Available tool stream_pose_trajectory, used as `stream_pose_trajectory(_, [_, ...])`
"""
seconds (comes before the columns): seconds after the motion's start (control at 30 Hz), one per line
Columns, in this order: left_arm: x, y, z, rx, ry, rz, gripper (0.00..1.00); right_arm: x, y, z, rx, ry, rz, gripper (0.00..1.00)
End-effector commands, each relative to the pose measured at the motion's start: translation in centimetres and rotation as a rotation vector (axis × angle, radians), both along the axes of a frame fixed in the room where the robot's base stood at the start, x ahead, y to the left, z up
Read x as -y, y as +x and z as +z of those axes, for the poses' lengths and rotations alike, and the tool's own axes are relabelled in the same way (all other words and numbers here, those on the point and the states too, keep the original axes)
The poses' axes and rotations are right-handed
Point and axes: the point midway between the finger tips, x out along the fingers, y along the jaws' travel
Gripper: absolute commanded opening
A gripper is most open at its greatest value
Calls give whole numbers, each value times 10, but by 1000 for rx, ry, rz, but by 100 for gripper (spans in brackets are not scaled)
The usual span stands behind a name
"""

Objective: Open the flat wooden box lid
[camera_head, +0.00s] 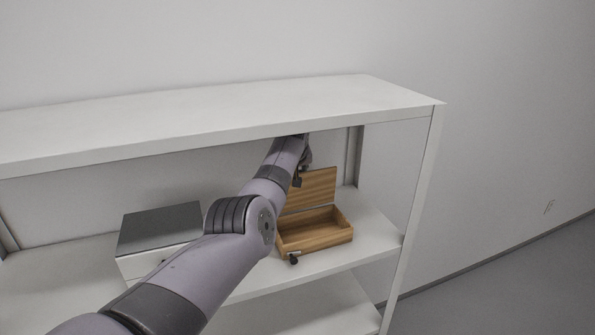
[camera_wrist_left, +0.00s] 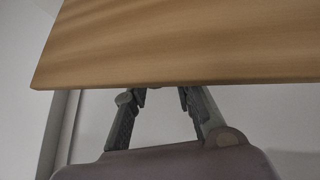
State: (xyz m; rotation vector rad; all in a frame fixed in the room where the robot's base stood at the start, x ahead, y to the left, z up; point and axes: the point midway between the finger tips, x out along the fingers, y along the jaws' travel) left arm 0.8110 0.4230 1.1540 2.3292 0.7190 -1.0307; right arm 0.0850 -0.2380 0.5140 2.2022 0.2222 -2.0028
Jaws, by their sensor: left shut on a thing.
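The flat wooden box (camera_head: 330,238) stands on the shelf, its inside partly visible and empty where I can see. Its wooden lid (camera_head: 318,188) is raised to nearly upright at the back of the box. My left gripper (camera_head: 303,165) is at the lid's upper left edge, partly hidden by my own arm. In the left wrist view the lid (camera_wrist_left: 190,45) fills the top, and the tips of my left gripper (camera_wrist_left: 160,93) meet its edge, shut on it. My right gripper is out of view.
The white shelf unit (camera_head: 230,110) has a top board close above my left wrist. A box with a dark grey top (camera_head: 160,228) stands left of the wooden box. A small dark object (camera_head: 293,258) is at the wooden box's front left. The shelf right of the box is clear.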

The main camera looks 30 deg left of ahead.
Motion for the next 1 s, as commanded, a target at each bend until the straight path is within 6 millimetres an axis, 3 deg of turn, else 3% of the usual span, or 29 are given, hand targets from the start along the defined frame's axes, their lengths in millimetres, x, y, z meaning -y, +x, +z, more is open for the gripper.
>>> stream_pose_trajectory(0.03, [3, -5, -17, -32, -8, -3, 0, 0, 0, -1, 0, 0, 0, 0])
stream_pose_trajectory(0.97, [3, -5, -17, -32, -7, -3, 0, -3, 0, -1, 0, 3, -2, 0])
stream_pose_trajectory(1.0, [3, -5, -17, -32, -7, -3, 27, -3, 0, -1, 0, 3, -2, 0])
